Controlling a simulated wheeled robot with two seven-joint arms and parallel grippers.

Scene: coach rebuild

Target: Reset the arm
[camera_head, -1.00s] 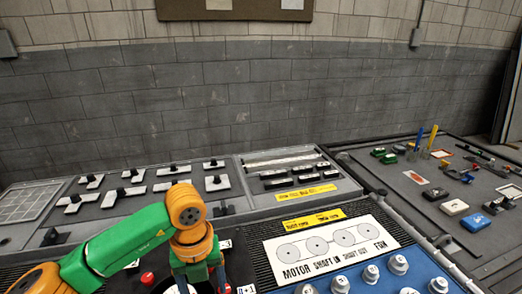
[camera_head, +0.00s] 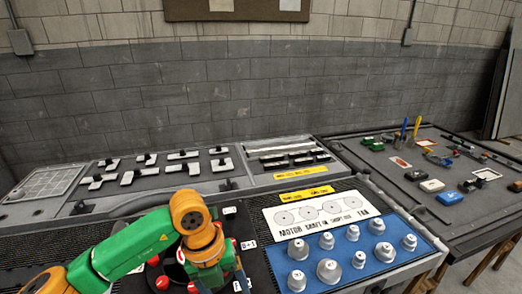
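My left arm (camera_head: 130,246), green with orange joints, comes in from the bottom left and bends down at an orange wrist. My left gripper (camera_head: 217,281) points down at the bottom edge, over the dark part of the bench beside red round knobs (camera_head: 162,283). Its fingertips are cut off or too dark to make out, so its opening is unclear. My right arm and gripper are not in view.
A blue mat (camera_head: 384,267) with several grey knobs lies right of my gripper, below a white diagram plate (camera_head: 318,214). Behind is a grey panel (camera_head: 238,185) with black-and-white parts. A dark side table (camera_head: 385,190) at right holds small items.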

